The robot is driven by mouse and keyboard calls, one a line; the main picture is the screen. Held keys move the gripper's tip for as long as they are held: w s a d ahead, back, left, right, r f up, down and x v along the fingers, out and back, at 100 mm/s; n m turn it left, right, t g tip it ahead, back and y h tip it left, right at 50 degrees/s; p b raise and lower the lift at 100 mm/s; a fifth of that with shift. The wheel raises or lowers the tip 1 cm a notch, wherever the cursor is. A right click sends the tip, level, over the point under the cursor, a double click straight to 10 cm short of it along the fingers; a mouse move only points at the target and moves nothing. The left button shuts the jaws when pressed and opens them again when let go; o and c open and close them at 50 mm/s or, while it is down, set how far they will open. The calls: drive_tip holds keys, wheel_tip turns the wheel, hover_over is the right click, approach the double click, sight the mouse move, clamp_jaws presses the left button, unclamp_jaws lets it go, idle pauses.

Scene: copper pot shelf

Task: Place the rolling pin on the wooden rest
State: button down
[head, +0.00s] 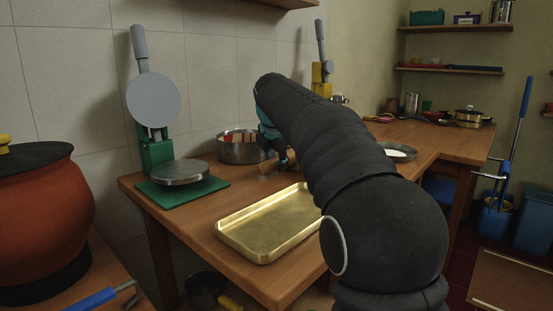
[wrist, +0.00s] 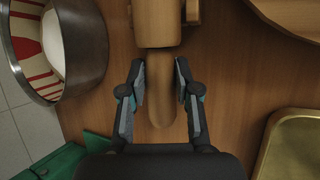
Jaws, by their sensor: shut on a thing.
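The wooden rolling pin (wrist: 157,30) shows in the wrist view, its thick body at the top and one rounded handle pointing down toward me. My gripper (wrist: 160,78) is shut on that handle, one finger on each side. In the head view my gripper (head: 282,158) is low over the table beside the metal pot, and the pin is mostly hidden by my arm. Small wooden pieces, likely the wooden rest (wrist: 192,12), flank the pin's body at the top of the wrist view. I cannot tell whether the pin touches them.
A metal pot (head: 240,148) with red-and-white contents stands left of my gripper. A brass tray (head: 262,247) lies in front. A green-based press (head: 180,172) stands further left. A round wooden board (wrist: 295,14) is at the wrist view's upper right. Bare tabletop lies between these.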

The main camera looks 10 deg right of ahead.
drive_tip(key=c, duration=0.8)
unclamp_jaws()
drive_tip(key=shift+f, duration=0.5)
drive_tip(key=shift+c, duration=0.2)
drive_tip(key=shift+r, duration=0.65)
drive_tip(key=p+v, duration=0.2)
drive_tip(key=v, duration=1)
drive_tip(key=shift+r, duration=0.3)
drive_tip(key=shift+w, duration=0.1)
